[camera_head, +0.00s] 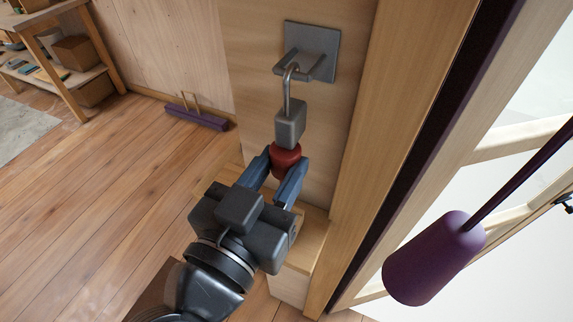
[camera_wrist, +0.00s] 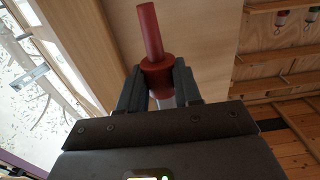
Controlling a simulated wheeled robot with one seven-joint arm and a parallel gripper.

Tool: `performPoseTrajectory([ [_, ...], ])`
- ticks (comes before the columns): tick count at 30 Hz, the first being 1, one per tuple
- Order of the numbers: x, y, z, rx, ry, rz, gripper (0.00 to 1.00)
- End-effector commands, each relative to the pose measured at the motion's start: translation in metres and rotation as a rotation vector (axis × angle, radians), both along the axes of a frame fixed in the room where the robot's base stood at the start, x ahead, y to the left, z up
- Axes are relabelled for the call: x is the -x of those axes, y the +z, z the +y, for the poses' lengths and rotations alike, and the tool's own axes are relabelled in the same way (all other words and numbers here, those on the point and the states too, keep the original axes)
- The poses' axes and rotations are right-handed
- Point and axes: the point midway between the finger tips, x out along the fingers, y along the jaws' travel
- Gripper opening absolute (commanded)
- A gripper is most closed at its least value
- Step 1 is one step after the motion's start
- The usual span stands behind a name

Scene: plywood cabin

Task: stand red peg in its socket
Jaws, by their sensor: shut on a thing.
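The red peg (camera_head: 285,158) is between the fingers of my gripper (camera_head: 279,172), which is shut on its thick part. In the wrist view the peg (camera_wrist: 151,32) shows a thin round shaft standing out past the fingertips from a wider collar, and my gripper (camera_wrist: 158,84) grips below that collar. In the head view a grey block covers the peg's far part, and I cannot tell whether they touch. I cannot make out the socket in either view.
The grey block (camera_head: 290,122) hangs by a metal hook from a grey bracket (camera_head: 318,50) on the plywood post, close past my gripper. A wooden ledge (camera_head: 313,232) is beside my gripper. A purple cylinder (camera_head: 433,259) hangs at the right. Open floor (camera_head: 90,190) lies left.

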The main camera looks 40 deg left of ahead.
Motion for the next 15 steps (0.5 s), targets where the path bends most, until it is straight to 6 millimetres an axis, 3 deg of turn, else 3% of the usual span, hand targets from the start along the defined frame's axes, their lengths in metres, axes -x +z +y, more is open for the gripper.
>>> performPoseTrajectory([
  [15, 0.0, -0.018, 0.0, 0.001, -0.001, 0.001, 0.05],
])
